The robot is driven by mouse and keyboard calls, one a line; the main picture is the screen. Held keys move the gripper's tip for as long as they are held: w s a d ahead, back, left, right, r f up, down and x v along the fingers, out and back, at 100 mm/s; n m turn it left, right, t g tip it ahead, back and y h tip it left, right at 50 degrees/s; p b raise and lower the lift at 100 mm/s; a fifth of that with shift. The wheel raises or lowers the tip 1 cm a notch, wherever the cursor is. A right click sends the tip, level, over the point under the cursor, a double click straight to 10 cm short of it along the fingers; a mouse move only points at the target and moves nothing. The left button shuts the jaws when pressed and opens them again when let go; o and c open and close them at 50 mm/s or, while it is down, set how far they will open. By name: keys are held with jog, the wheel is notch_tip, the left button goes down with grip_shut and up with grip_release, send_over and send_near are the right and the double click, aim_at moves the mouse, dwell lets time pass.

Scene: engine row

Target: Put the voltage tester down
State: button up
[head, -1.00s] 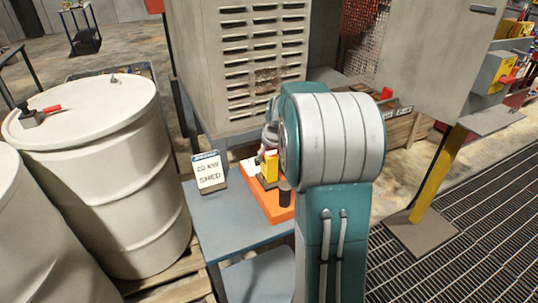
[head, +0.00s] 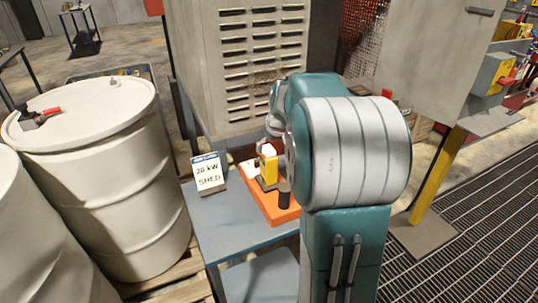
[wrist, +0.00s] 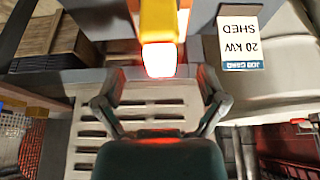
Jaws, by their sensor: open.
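The voltage tester (head: 268,165) is yellow with a pale top and a dark base. It stands upright on an orange tray (head: 276,213) on the blue-grey table. In the wrist view the tester (wrist: 164,22) shows at the top, its pale end towards my gripper (wrist: 160,88). The two fingers are spread wide, with nothing between them, and look apart from the tester. In the head view my arm hides most of the gripper and the tray's right side.
A job card (head: 208,174) reading "20 kW SHED" stands left of the tray. A dark cylinder (head: 284,194) stands at the tray's front. A louvred cabinet (head: 250,60) rises behind the table. White drums (head: 95,170) stand at left. The table's front left (head: 230,232) is bare.

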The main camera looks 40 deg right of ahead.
jog(key=d+v, duration=0.1)
jog(key=v, duration=0.5)
jog(key=s+a+r+n, duration=0.1)
jog(key=s+a, duration=0.3)
jog(key=a, duration=0.5)
jog(key=s+a+r, duration=0.2)
jog(key=s+a, duration=0.3)
jog(key=a, duration=0.4)
jog(key=s+a+f, duration=0.2)
jog(key=s+a, duration=0.2)
jog(key=s, duration=0.2)
jog(key=s+a+f+n+t+y, duration=0.1)
jog(key=s+a+f, duration=0.1)
jog(key=s+a, duration=0.2)
jog(key=shift+s+a+f, duration=0.3)
jog(key=shift+s, duration=0.9)
